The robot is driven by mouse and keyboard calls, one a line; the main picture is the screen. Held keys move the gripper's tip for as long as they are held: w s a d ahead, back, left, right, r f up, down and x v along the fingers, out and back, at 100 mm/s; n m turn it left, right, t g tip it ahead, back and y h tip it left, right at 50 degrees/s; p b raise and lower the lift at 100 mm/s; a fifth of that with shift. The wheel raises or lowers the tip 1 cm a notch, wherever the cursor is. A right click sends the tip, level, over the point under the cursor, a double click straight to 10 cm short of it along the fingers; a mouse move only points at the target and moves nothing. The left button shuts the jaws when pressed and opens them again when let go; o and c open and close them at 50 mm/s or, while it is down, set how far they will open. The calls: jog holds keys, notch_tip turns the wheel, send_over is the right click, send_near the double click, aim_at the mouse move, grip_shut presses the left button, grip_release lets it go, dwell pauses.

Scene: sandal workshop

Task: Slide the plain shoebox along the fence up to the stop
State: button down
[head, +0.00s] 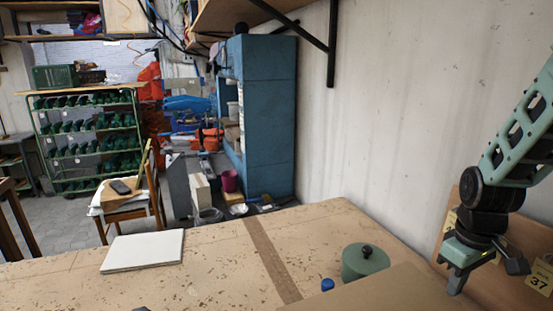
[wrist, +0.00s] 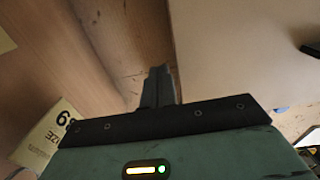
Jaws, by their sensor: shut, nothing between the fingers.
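The plain shoebox (head: 385,292) is a tan, unmarked box at the bottom right of the head view, cut off by the frame's lower edge. Its flat top fills the right of the wrist view (wrist: 240,55). My gripper (wrist: 160,80) is shut and empty, with its fingers beside the box's left edge in the wrist view. I cannot tell whether they touch it. A brown wooden panel (wrist: 45,60) with yellow size labels stands left of the fingers; it may be the fence. In the head view my gripper is at the right, by the panel. I cannot make out the stop.
A green lidded pot (head: 365,262) and a small blue-capped item (head: 327,285) stand just beyond the box. A brown strip (head: 272,260) crosses the workbench (head: 215,275). A white slab (head: 143,251) lies at the left. The bench between slab and strip is clear.

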notch_tip(320, 180, up, 8)
jog(key=p, duration=0.6)
jog(key=shift+p, duration=0.35)
